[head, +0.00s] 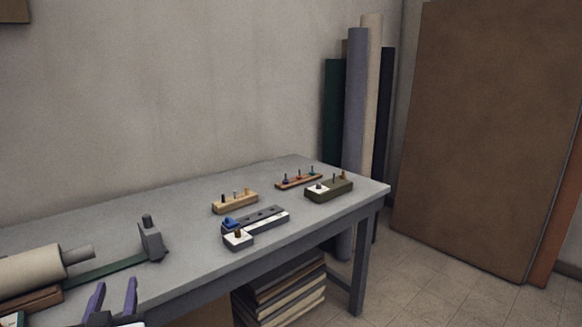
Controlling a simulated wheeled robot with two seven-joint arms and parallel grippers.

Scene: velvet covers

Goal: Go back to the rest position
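My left gripper (113,299) shows at the bottom left of the head view, in front of the table's near edge. Its two purple fingers point up and stand apart with nothing between them. It looks open and empty. My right gripper is not in view. The grey table (185,268) runs from the left to the middle of the view. A dark grey holder (266,221) with a white front strip lies on it, with a blue piece (230,222) at its left end. A white block with a brown knob (238,239) stands at that holder's front left.
A light wooden peg block (235,203), a reddish rack (299,180) and an olive block (330,190) stand further back. A cream roll (28,272) and a grey stand (151,239) are at left. Fabric rolls (355,110) lean in the corner.

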